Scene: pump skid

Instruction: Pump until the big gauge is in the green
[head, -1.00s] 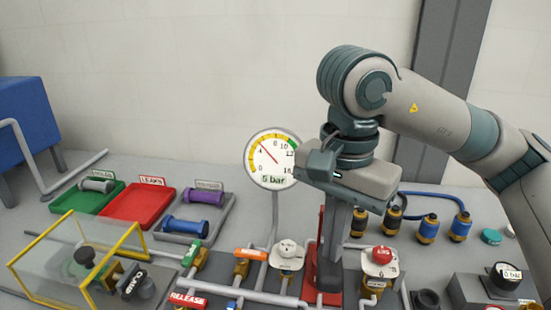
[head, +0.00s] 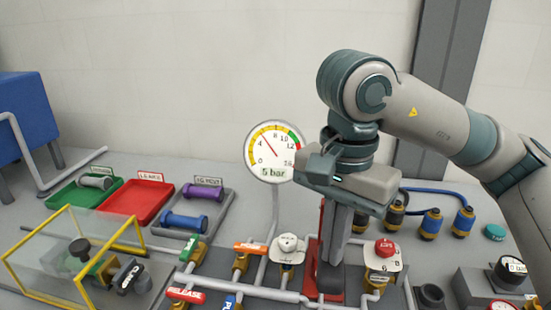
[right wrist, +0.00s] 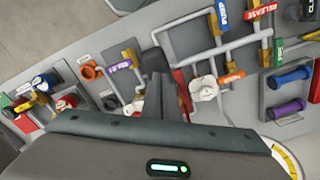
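The big gauge (head: 261,150) is a white dial with yellow and green bands. Its needle points up and left, in the yellow; its small display seems to read 5 bar. The green lies on the upper right of the dial. My right gripper (head: 331,268) points straight down at a red stand (head: 312,270) with a red upright, right of the gauge. In the right wrist view the gripper's fingers (right wrist: 170,98) are close together, with something red beside them. What is between the fingertips is hidden. My left gripper is not in view.
Orange-handled (head: 249,248) and green-handled valves, a white knob (head: 288,243), a red knob (head: 385,247) and a RELEASE handle (head: 186,294) surround the stand. Green, red and grey trays (head: 221,218) and a yellow-framed clear guard (head: 70,212) stand left. Blue-hosed couplings (head: 431,224) stand right.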

